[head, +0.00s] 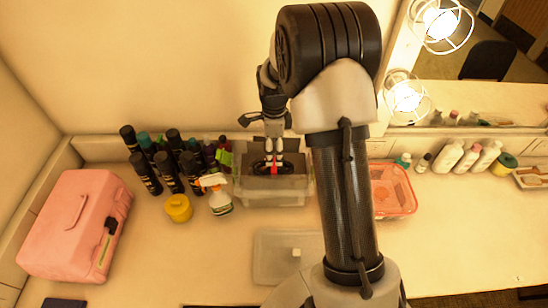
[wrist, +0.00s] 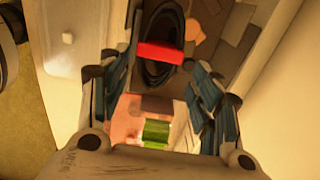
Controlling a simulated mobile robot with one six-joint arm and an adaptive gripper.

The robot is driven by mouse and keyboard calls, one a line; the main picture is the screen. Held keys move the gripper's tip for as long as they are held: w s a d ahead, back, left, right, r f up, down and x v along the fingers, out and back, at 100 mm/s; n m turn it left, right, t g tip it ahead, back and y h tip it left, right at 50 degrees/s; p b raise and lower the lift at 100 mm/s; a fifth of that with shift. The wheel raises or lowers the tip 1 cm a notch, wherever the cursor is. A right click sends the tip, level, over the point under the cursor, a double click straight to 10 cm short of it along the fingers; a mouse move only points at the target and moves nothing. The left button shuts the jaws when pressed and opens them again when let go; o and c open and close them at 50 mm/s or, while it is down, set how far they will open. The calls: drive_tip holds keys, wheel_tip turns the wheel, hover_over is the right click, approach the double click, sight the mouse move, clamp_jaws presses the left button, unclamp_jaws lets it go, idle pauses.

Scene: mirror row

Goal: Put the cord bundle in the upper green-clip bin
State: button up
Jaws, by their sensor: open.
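The cord bundle (wrist: 160,52), a black coil with a red band, lies over or inside a clear bin. Its red band also shows in the head view (head: 275,170). My gripper (wrist: 160,88) is open, pointing down over the bin, with its fingers apart and the bundle just beyond the gap between them in the wrist view. The clear bin (head: 275,195) stands against the back wall in the head view. A green clip (wrist: 156,132) shows below the bundle in the wrist view and a green patch (head: 224,157) at the bin's left. I cannot tell whether bins are stacked here.
Dark bottles (head: 168,170), a yellow jar (head: 178,208) and a spray bottle (head: 217,197) crowd the left. A clear lid (head: 275,265) lies in front. A pinkish container (head: 393,192) stands right, partly behind my arm. A pink case (head: 70,225) sits far left.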

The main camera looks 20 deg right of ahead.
drive_tip(key=s+a+r+n+t, duration=0.1)
drive_tip(key=s+a+r+n, duration=0.1)
drive_tip(key=s+r+n, duration=0.3)
drive_tip(key=s+a+r+n, duration=0.1)
drive_tip(key=s+a+r, duration=0.1)
drive_tip(key=r, duration=0.6)
drive_tip(key=s+a+r+n+t, duration=0.1)
drive_tip(key=s+a+r+n, duration=0.1)
drive_tip(key=s+r+n, duration=0.3)
drive_tip(key=s+a+r+n+t, duration=0.1)
drive_tip(key=s+a+r+n, duration=0.1)
drive_tip(key=s+n, duration=0.3)
drive_tip(key=s+a+r+n+t, duration=0.1)
drive_tip(key=s+a+r+n, duration=0.1)
drive_tip(key=s+n, duration=0.4)
drive_tip(key=s, duration=0.5)
drive_tip(key=shift+s+r+n+t, duration=0.3)
drive_tip(key=shift+s, duration=0.05)
